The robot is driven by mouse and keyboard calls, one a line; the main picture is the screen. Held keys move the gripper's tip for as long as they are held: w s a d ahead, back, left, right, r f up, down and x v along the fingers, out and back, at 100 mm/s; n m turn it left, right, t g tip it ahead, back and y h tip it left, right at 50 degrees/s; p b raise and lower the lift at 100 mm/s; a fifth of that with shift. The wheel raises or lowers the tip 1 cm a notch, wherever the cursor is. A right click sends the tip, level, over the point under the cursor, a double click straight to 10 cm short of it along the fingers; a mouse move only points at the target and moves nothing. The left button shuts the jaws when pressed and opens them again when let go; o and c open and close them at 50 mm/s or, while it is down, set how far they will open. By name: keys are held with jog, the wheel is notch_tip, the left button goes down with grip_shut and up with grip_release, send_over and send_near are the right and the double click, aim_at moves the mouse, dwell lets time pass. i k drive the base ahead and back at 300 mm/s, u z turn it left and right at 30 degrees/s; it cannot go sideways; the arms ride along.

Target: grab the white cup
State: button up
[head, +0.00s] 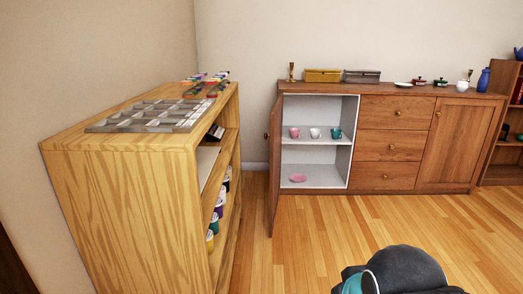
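The white cup (315,133) stands on the upper shelf of an open cabinet section across the room. A pink cup (294,132) is to its left and a teal cup (336,133) to its right, with small gaps between them. A dark rounded part of my arm shows at the bottom right, far from the cup. My gripper's fingers are not in view.
The cabinet door (275,165) stands open at the left of the compartment. A pink dish (298,177) lies on its lower shelf. A light wooden shelf unit (125,200) fills the left side. Clear wooden floor (330,230) lies before the sideboard (390,145).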

aim_at(315, 133)
jog(key=z, duration=0.15)
jog(key=i, duration=1.9)
jog(key=z, duration=0.7)
jog(key=i, duration=1.8)
jog(key=z, duration=0.35)
